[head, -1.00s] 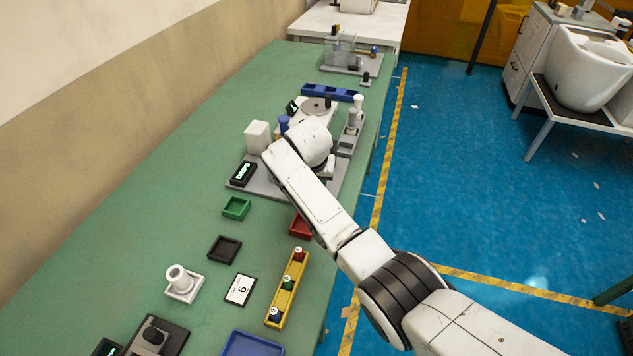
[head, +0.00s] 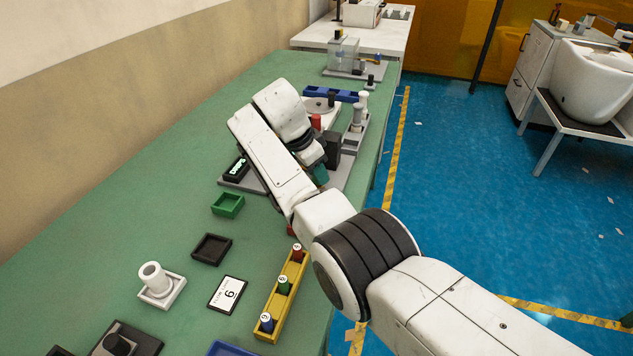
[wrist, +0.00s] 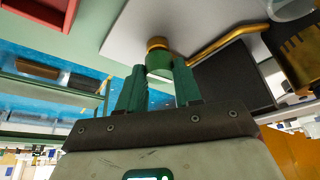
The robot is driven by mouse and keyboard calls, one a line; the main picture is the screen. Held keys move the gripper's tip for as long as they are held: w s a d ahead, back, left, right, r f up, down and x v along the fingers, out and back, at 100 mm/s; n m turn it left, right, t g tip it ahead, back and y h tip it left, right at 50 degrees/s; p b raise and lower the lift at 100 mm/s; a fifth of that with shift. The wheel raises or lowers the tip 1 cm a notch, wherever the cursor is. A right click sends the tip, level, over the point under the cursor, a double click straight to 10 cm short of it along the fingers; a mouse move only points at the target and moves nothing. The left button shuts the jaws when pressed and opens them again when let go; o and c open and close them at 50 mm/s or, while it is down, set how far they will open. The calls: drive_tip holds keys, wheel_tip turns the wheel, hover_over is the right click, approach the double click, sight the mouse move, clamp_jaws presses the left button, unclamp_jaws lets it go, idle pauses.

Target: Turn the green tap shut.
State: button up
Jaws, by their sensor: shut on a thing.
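The green tap (wrist: 158,60) shows in the wrist view as a short green knob with a brass cap, close to a bent brass pipe (wrist: 225,38). My gripper (wrist: 160,70) has its two teal fingers on either side of the green knob and is shut on it. In the head view my gripper (head: 320,172) points down over the grey base plate (head: 338,180). The tap cannot be made out there, as my arm and fingers hide that spot. How far the tap is turned cannot be told.
A dark box (wrist: 235,75) stands close to the right finger. A red tray (wrist: 45,10) is at upper left in the wrist view. In the head view a green tray (head: 228,205), a black tray (head: 211,249) and a yellow rack (head: 268,327) lie nearer on the bench.

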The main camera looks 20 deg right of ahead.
drive_tip(key=shift+w+m+b, duration=0.1)
drive_tip(key=shift+m+b, duration=0.4)
drive_tip(key=shift+b, duration=0.1)
drive_tip(key=shift+r, duration=0.1)
drive_tip(key=o, duration=1)
drive_tip(key=shift+o, duration=0.2)
drive_tip(key=w+v, duration=0.1)
drive_tip(key=v, duration=0.9)
drive_tip(key=shift+s+a+r, duration=0.25)
drive_tip(key=shift+s, duration=0.1)
